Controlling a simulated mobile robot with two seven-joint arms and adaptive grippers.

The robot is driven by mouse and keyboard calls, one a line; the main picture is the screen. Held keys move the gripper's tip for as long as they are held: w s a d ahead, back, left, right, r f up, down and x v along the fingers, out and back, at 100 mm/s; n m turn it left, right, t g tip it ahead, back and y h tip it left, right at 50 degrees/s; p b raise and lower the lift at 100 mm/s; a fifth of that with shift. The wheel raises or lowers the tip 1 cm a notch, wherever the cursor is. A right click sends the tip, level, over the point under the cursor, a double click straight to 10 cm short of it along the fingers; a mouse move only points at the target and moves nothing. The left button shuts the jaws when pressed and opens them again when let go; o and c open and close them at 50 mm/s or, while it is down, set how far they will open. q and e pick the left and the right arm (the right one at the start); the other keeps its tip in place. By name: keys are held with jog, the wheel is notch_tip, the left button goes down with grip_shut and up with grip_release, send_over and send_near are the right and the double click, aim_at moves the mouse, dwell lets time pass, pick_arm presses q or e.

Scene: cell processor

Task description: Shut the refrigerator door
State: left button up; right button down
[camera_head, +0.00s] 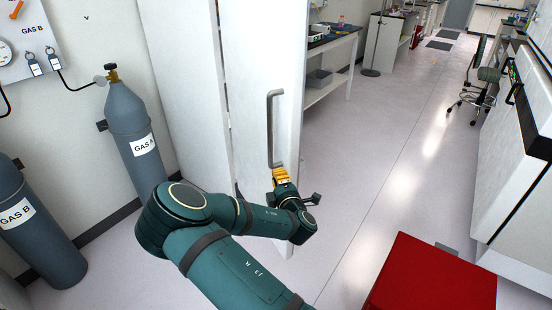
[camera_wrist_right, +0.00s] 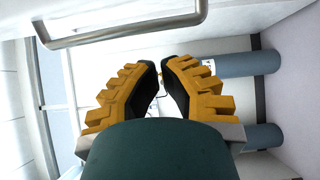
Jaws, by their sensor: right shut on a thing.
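The white refrigerator door (camera_head: 250,70) stands in the middle of the head view, with a dark gap along its left side. Its grey bar handle (camera_head: 271,125) runs upright on the door face. My right gripper (camera_head: 281,176) is at the handle's lower end, with its yellow fingers close together. In the right wrist view the fingers of this gripper (camera_wrist_right: 161,72) nearly meet, and the handle (camera_wrist_right: 120,33) crosses just beyond their tips. The exact contact between fingers and handle is hard to see. My left gripper is not in view.
Gas cylinders (camera_head: 130,120) stand by the wall at left. A shelf bench (camera_head: 330,85) stands behind the door. A red-topped unit (camera_head: 435,280) is at the lower right. The floor (camera_head: 370,160) right of the door is clear.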

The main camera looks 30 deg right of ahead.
aim_at(283, 158)
jog(key=b+x, duration=0.1)
jog(key=x, duration=0.7)
jog(key=shift+w+d+f, duration=0.1)
jog(key=shift+f, duration=0.05)
jog(key=shift+d, duration=2)
jog(key=shift+d, duration=0.15)
